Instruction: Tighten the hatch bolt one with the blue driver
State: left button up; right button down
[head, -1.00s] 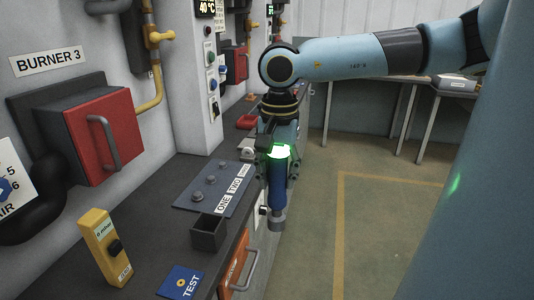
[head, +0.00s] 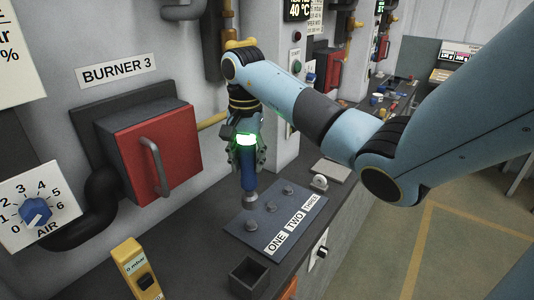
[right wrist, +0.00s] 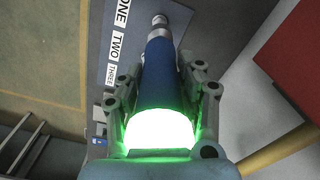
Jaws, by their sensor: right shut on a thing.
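The blue driver (head: 249,182) is upright in my right gripper (head: 248,160), with its grey tip pointing down. The gripper is shut around its upper part, and a green light glows above. The dark blue hatch plate (head: 236,217) lies on the counter with ONE, TWO and THREE labels. Bolt one (head: 251,226) is a grey stud near the plate's front end; two more bolts sit behind it. The driver tip appears above the plate, behind bolt one; I cannot tell the exact gap. The right wrist view shows the driver (right wrist: 160,75) between the fingers. My left gripper is out of view.
A black open box (head: 248,278) and a yellow meter (head: 137,270) stand in front of the plate. The red burner box (head: 155,150) with its handle is on the wall at left. A light grey block (head: 320,182) sits behind the plate.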

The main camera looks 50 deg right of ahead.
aim_at(249, 180)
dwell(0.3)
jog(key=shift+f+b, duration=0.75)
jog(key=shift+b, duration=0.15)
notch_tip(249, 180, down, 4)
jog(key=b, duration=0.4)
jog(key=shift+f, duration=0.2)
jog(key=shift+r, duration=0.1)
jog(key=shift+s, duration=0.1)
